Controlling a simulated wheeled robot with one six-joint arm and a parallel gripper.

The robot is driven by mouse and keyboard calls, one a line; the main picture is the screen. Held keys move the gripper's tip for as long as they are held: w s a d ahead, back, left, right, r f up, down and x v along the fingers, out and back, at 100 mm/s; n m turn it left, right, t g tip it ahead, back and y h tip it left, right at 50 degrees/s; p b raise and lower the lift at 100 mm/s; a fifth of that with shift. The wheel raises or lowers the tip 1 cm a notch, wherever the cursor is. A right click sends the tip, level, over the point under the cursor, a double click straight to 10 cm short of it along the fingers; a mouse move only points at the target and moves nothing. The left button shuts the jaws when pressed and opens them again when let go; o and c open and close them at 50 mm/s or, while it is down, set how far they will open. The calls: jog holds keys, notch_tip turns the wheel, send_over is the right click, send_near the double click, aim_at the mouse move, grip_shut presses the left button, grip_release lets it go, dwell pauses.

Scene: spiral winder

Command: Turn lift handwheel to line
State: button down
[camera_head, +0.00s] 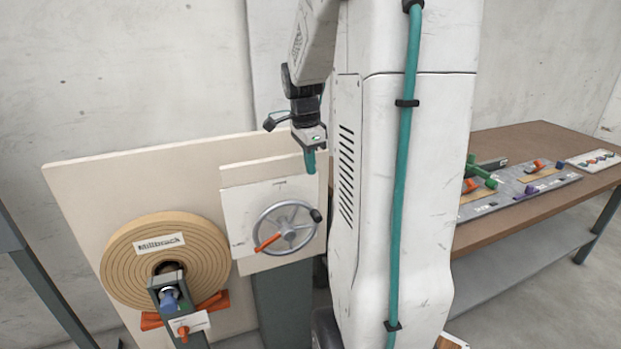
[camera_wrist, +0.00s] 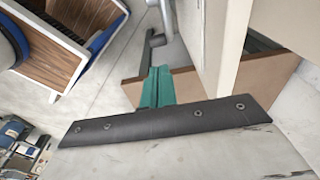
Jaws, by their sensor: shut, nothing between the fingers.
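The lift handwheel (camera_head: 288,227) is a grey spoked wheel on a pale square panel (camera_head: 240,205). An orange pointer or spoke (camera_head: 267,243) points to its lower left, and a black knob (camera_head: 316,215) sits on its right rim. Small dark marks show on the panel above the wheel and at its left; I cannot tell which is the line. My gripper (camera_head: 310,165) hangs above and slightly right of the wheel, apart from it, with its teal fingers together and empty. The fingers also show shut in the wrist view (camera_wrist: 158,85), where the wheel cannot be made out.
A large tan spiral roll (camera_head: 205,255) labelled Millbrock stands left of the wheel on a pale board (camera_head: 85,185), with orange parts below it. At right, a brown bench (camera_head: 510,215) carries a grey plate with coloured handles. My white column blocks the middle.

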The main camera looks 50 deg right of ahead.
aim_at(317, 211)
jog(key=f, duration=0.8)
jog(key=d+f, duration=0.1)
jog(key=f, duration=0.2)
jog(key=shift+s+f, duration=0.2)
jog(key=shift+f, duration=0.45)
jog(key=shift+s+d+f, duration=0.3)
jog(key=shift+d+f, duration=0.2)
jog(key=shift+f, duration=0.1)
jog(key=shift+r, duration=0.1)
